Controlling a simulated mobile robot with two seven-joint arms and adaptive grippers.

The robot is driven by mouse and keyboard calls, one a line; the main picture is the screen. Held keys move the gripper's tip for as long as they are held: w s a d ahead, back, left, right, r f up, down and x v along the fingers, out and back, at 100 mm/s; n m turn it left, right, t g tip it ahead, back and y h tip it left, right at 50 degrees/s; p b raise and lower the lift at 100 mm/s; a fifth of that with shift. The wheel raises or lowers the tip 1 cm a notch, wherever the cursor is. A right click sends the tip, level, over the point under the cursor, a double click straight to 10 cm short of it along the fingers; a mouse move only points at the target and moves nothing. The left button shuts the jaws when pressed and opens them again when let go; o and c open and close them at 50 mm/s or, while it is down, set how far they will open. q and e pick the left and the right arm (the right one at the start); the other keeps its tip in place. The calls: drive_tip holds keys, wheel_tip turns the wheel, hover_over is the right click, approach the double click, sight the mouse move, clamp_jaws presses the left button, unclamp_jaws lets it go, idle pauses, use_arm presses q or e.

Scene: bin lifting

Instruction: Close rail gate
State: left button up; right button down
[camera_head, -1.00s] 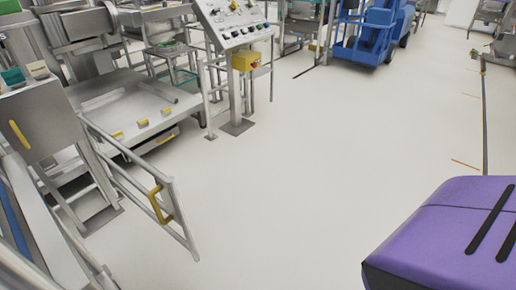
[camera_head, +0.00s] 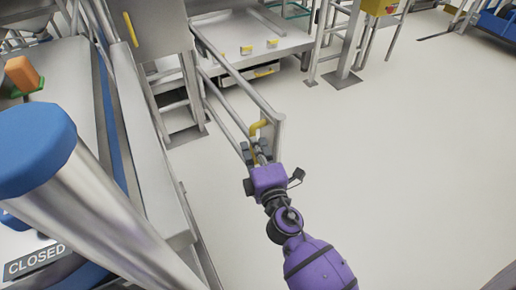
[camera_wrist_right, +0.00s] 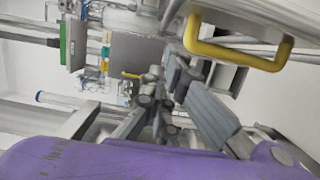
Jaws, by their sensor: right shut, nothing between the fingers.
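The rail gate (camera_head: 238,78) is a grey tubular metal frame that reaches out over the floor from the grey steps and post in the head view. A yellow handle (camera_head: 257,129) sits at its free end. My right gripper (camera_head: 257,152), on a purple arm, is at that free end, just below the handle in the picture. In the right wrist view the yellow handle (camera_wrist_right: 236,52) is large at the upper right, and the grey fingers (camera_wrist_right: 166,92) are beside it, not around it. The right gripper is shut and empty. Whether it touches the gate is unclear. My left gripper is not in view.
A metal column with a blue cap (camera_head: 35,150) fills the left foreground, near a "CLOSED" sign (camera_head: 36,262). Grey steps (camera_head: 172,110) and a platform (camera_head: 275,45) stand behind the gate. The white floor (camera_head: 410,150) to the right is clear.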

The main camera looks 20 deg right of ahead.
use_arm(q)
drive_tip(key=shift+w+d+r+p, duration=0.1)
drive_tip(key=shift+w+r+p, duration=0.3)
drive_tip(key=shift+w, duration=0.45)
use_arm(e)
drive_tip(key=w+d, duration=0.4)
drive_tip(key=w, duration=0.2)
drive_tip(key=shift+w, duration=0.2)
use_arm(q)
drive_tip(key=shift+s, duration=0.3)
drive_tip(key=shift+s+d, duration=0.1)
use_arm(e)
drive_tip(key=shift+d, duration=0.15)
